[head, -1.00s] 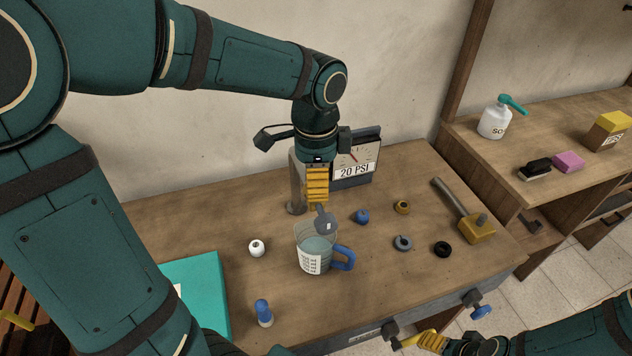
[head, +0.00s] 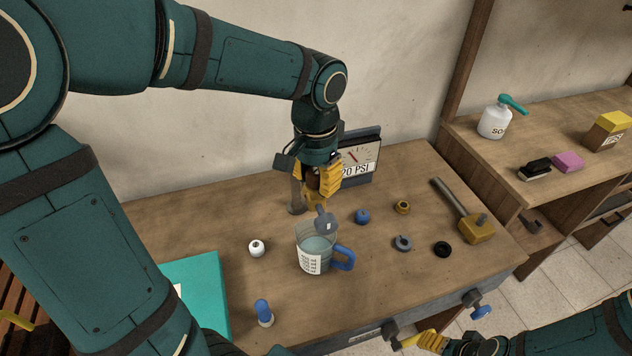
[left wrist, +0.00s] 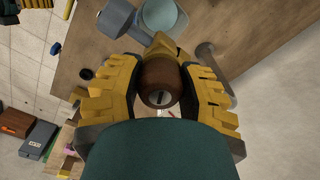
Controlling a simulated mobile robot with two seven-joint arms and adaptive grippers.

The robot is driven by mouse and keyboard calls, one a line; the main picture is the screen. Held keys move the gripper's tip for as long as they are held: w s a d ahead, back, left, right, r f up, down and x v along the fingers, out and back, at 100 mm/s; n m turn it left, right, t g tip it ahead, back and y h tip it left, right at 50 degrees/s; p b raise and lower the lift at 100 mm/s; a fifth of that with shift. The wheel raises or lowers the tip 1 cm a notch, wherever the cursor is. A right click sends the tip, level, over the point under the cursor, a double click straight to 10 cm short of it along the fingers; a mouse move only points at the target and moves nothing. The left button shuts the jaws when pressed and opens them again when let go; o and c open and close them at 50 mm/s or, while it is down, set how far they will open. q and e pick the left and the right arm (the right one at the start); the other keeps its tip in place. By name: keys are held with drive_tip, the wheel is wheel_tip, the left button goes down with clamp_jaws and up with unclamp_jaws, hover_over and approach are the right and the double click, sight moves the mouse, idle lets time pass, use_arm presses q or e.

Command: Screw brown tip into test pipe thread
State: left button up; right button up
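My left gripper (head: 318,186) points down above the test pipe's yellow fitting (head: 314,201), behind the measuring jug. In the left wrist view, the brown tip (left wrist: 158,88) sits between the two yellow fingers, which press close on both sides. The tip's round, slotted end faces the camera. The yellow fitting (left wrist: 165,44) shows just beyond it. The tip is mostly hidden by the fingers in the head view. How far it sits in the thread is hidden. My right gripper (head: 420,341) is low at the front edge of the bench, too small to read.
A clear jug (head: 312,262) with a blue handle stands under the grey spout (head: 326,222). Around lie a white cap (head: 257,248), blue (head: 362,217), brass (head: 402,207), grey (head: 402,243) and black (head: 442,249) fittings, and a mallet (head: 478,232).

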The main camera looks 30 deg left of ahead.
use_arm(q)
drive_tip(key=shift+c, duration=0.6)
drive_tip(key=shift+m, duration=0.9)
drive_tip(key=shift+c, duration=0.9)
drive_tip(key=m, duration=0.2)
drive_tip(key=shift+m, duration=0.3)
drive_tip(key=o, duration=0.7)
drive_tip(key=shift+m, duration=0.4)
drive_tip(key=o, duration=0.4)
drive_tip(key=shift+r, duration=0.1)
wheel_tip(320, 180, up, 12)
drive_tip(key=shift+f, duration=0.1)
